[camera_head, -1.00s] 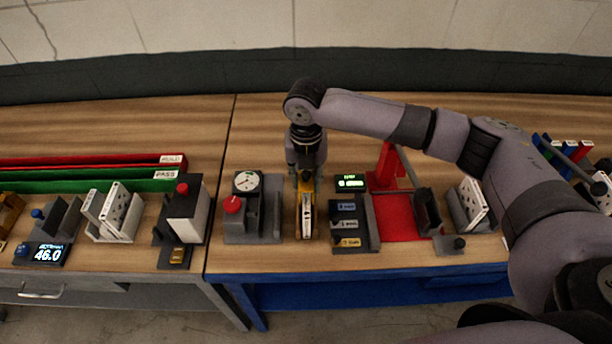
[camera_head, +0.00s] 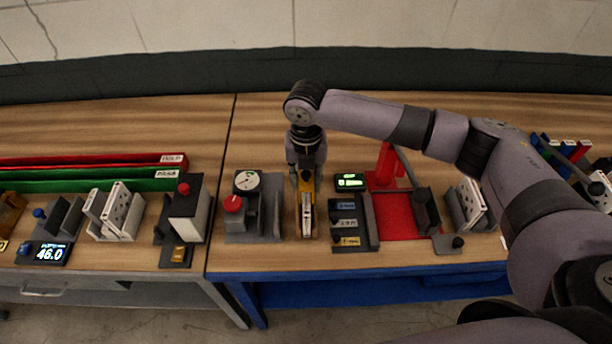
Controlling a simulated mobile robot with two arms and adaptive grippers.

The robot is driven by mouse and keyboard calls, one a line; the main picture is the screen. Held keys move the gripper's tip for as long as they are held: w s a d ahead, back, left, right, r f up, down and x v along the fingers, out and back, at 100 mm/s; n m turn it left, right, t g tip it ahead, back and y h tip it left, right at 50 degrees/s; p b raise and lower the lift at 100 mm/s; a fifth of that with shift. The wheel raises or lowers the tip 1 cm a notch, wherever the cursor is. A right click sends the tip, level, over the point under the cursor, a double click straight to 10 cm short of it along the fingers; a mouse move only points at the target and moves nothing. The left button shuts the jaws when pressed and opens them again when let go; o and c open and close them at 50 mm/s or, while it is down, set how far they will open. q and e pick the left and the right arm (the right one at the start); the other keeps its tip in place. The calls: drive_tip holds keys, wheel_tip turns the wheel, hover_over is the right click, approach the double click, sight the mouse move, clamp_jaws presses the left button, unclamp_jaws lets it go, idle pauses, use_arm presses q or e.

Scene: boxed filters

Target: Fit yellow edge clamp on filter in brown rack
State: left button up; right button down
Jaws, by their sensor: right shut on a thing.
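The yellow piece (camera_head: 308,217), which looks like the edge clamp, is a long narrow shape with a pale strip along it, between the gauge unit and the labelled black panel. My right gripper (camera_head: 306,182) reaches down over its far end and is shut on it; the fingertips are small and partly hidden. I cannot tell if the piece touches the table. A brown rack-like thing (camera_head: 9,213) is cut off at the far left edge, and I cannot make out a filter in it. My left gripper is not in view.
Close left is a gauge unit with a red knob (camera_head: 233,204); close right is a black panel (camera_head: 369,224). White filters stand in a holder (camera_head: 115,213) at left and another (camera_head: 467,205) at right.

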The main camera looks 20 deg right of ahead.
sight(306, 194)
drive_tip(key=shift+f+b, duration=1.1)
drive_tip(key=shift+f, duration=1.9)
idle(0.3)
drive_tip(key=c, duration=1.1)
unclamp_jaws()
drive_tip(key=shift+r, duration=0.15)
wheel_tip(306, 194, up, 12)
drive_tip(key=shift+f, duration=0.15)
